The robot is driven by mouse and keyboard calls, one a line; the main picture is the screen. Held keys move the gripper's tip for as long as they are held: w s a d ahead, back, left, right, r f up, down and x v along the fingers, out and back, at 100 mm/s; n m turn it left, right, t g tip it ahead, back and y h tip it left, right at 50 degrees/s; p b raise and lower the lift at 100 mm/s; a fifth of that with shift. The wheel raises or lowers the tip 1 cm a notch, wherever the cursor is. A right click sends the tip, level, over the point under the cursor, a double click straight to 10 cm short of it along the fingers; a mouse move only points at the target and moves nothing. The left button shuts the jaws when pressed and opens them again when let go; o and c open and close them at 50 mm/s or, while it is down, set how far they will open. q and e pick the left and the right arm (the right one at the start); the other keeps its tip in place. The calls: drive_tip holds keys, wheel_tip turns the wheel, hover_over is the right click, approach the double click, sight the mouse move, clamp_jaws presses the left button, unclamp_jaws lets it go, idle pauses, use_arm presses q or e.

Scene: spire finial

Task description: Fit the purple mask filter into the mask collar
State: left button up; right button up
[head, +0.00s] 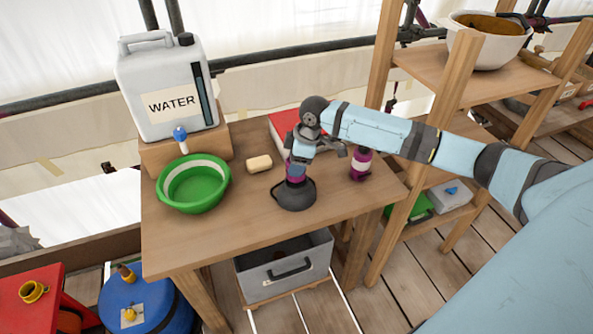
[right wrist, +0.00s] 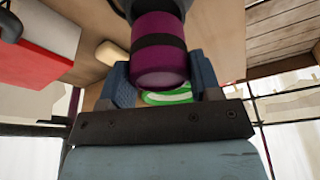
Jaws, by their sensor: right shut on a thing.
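The purple mask filter (head: 295,174) has a dark band around it and is held upright between the fingers of my right gripper (head: 299,160). In the right wrist view the filter (right wrist: 160,50) sits between the two blue fingers, with its pale end toward the camera. The dark grey mask (head: 294,196) stands on the table right under the filter. The filter's lower end meets the mask's top, where the collar is hidden; I cannot tell whether it is inside. My left gripper is not in view.
A second purple canister with a pale band (head: 361,163) stands to the right on the wooden table (head: 240,235). A soap bar (head: 259,163), green basin (head: 194,184) and water jug (head: 166,85) are to the left. A red box (head: 284,125) lies behind. Shelf posts rise at right.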

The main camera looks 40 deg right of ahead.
wheel_tip(320, 180, down, 4)
drive_tip(key=shift+r, duration=0.2)
drive_tip(key=shift+f, duration=0.1)
drive_tip(key=o, duration=0.9)
drive_tip(key=shift+f, duration=0.1)
drive_tip(key=shift+v, duration=6.1)
